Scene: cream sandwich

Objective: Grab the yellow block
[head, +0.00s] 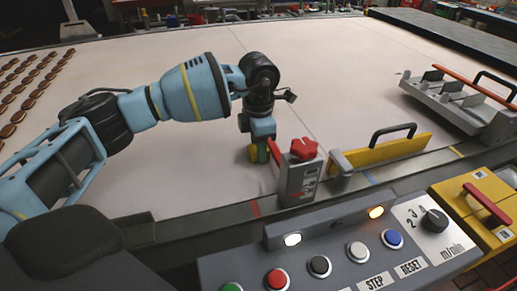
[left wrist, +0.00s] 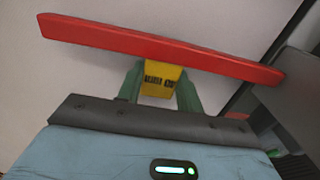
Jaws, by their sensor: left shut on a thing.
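My left gripper (head: 260,152) reaches down near the belt's front edge, left of a grey clamp post. It is shut on the yellow block (head: 252,153), which shows only as a small yellow patch beside the green fingers. In the left wrist view the yellow block (left wrist: 160,78), with dark markings on its face, sits between the two green fingers of the left gripper (left wrist: 160,92). A red bar (left wrist: 150,45) crosses that view and hides the block's far part. I cannot tell whether the bar touches the block. My right gripper is not in view.
The grey post (head: 302,180) with a red knob stands close right of the gripper. A yellow guide (head: 385,152) with a black handle lies further right. A control panel (head: 330,250) fills the front. Brown biscuits (head: 30,85) lie far left; the pale belt (head: 350,80) behind is clear.

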